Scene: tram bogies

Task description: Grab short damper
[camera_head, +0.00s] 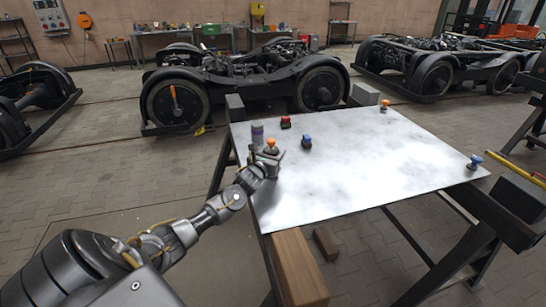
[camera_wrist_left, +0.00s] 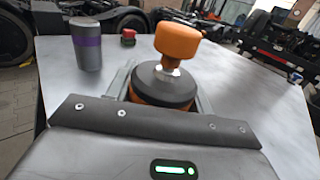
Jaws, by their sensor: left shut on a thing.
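A short orange-and-black piece (camera_head: 271,143), which looks like the short damper, stands upright at the near left of the white-grey table (camera_head: 350,160). In the left wrist view, the piece (camera_wrist_left: 178,42) has an orange knob on a short metal stem above a wide black disc, with orange below. My left gripper (camera_head: 269,157) is shut on its lower body, one finger on each side (camera_wrist_left: 162,88). The underside of the piece is hidden by the gripper. My right gripper is not in view.
A grey cylinder with a purple band (camera_head: 257,134) stands close behind my left gripper. A red piece (camera_head: 285,122), a blue piece (camera_head: 306,141), an orange-topped piece (camera_head: 385,105) and another blue piece (camera_head: 475,161) stand apart. The table's middle is clear. Bogies (camera_head: 245,85) stand behind.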

